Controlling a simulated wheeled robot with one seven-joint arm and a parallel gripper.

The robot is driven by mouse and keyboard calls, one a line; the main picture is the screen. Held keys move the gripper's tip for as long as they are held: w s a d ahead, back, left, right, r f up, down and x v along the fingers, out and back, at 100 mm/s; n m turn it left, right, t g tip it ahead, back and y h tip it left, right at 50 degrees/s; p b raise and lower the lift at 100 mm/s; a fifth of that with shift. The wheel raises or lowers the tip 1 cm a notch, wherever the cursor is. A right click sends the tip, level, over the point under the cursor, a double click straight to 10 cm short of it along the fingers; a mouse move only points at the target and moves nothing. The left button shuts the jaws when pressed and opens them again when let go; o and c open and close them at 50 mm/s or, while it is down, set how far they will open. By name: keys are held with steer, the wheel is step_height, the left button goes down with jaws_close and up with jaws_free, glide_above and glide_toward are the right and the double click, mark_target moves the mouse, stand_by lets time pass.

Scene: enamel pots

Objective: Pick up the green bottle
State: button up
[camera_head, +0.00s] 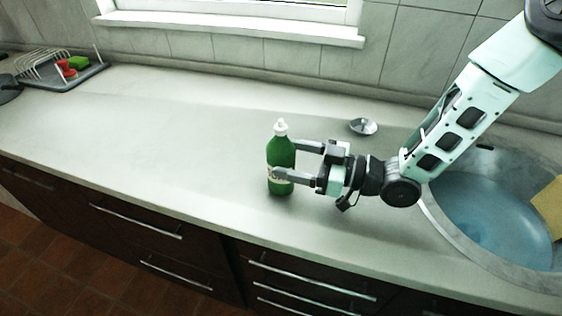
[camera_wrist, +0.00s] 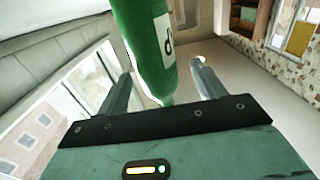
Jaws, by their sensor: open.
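The green bottle (camera_head: 281,152) with a white cap and a pale label stands upright on the light countertop (camera_head: 180,140). My gripper (camera_head: 285,160) reaches to it from the right, level with the counter, with one finger on its far side and one on its near side. The near finger covers part of the label. In the wrist view the green bottle (camera_wrist: 146,40) stands between the two open fingers of my gripper (camera_wrist: 158,80). I cannot tell whether either finger touches it.
A round sink (camera_head: 490,215) is set into the counter at right, below my arm. A small metal dish (camera_head: 363,126) lies behind my gripper. A dish rack (camera_head: 50,68) with red and green items stands at far left. The counter left of the bottle is clear.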

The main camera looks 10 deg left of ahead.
mark_target(273, 152)
steer(key=a, duration=0.2)
steer(key=w+a+p, duration=0.1)
steer(key=a, duration=0.1)
steer(key=shift+a+r, duration=0.1)
steer(key=shift+a, duration=0.2)
steer(key=c, duration=1.3)
steer(key=shift+o, duration=0.2)
